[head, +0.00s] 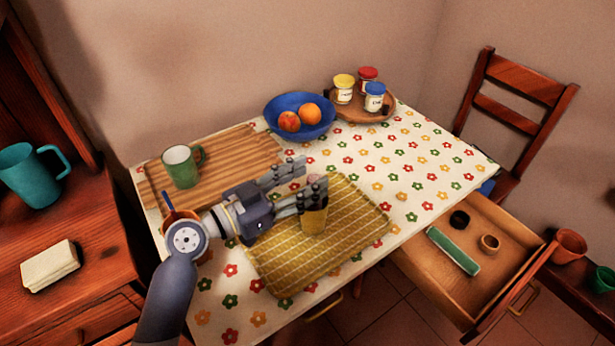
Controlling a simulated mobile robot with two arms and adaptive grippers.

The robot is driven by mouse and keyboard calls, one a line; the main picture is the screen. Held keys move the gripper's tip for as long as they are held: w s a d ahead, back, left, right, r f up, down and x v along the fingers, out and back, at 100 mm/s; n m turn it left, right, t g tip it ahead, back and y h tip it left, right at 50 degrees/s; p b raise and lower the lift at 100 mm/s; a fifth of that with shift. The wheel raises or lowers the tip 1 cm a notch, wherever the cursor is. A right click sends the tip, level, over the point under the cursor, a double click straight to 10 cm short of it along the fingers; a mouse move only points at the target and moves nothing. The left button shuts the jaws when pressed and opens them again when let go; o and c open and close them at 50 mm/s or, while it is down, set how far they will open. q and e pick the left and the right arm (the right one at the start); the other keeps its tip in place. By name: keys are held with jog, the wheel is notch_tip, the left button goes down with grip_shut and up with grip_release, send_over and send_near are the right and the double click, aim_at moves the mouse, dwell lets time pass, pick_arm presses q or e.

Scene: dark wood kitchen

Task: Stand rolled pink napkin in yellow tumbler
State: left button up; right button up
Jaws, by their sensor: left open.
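The yellow tumbler (313,219) stands upright on the yellow checked mat (275,270) near the middle of the table. My left gripper (309,177) reaches in from the left with its fingers apart. Its lower finger crosses in front of the tumbler's rim and hides part of it. A small pinkish patch shows between the fingertips, just above the tumbler. It may be the rolled pink napkin, but the fingers hide most of that spot, and I cannot tell whether it is inside the tumbler. My right gripper is not in view.
A green mug (181,167) stands on a wooden board (238,150). A blue fruit bowl (299,128) and a tray of jars (362,113) are at the back. An orange-brown pot (171,217) is beside my left wrist. An open drawer (440,270) juts out front right.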

pick_arm(q)
jog(key=v, duration=1.1)
dwell(0.5)
